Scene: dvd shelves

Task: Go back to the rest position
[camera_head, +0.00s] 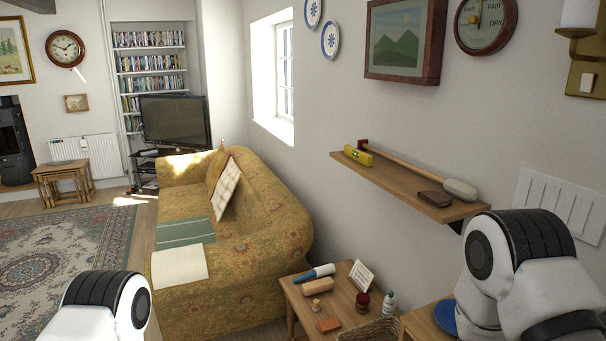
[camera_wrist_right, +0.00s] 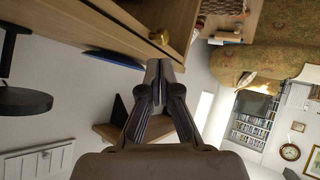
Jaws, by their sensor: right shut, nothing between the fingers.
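My right gripper (camera_wrist_right: 159,72) shows in the right wrist view with its two dark fingers together, empty. Behind its tips are the white wall and the edge of a wooden cabinet (camera_wrist_right: 150,22) with a brass knob. In the head view my right arm comes in at the lower right, in front of the wall, and its gripper is out of the picture. Part of my left arm shows at the lower left, in front of the sofa and rug. My left gripper is not in view.
A wooden side table (camera_head: 298,309) holds several small items and a basket. A wall shelf (camera_head: 395,187) with a mallet is close to my right arm. A blue plate (camera_head: 446,317) lies beside that arm. A yellow sofa (camera_head: 262,238) stands at centre; the rug (camera_head: 62,255) is clear.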

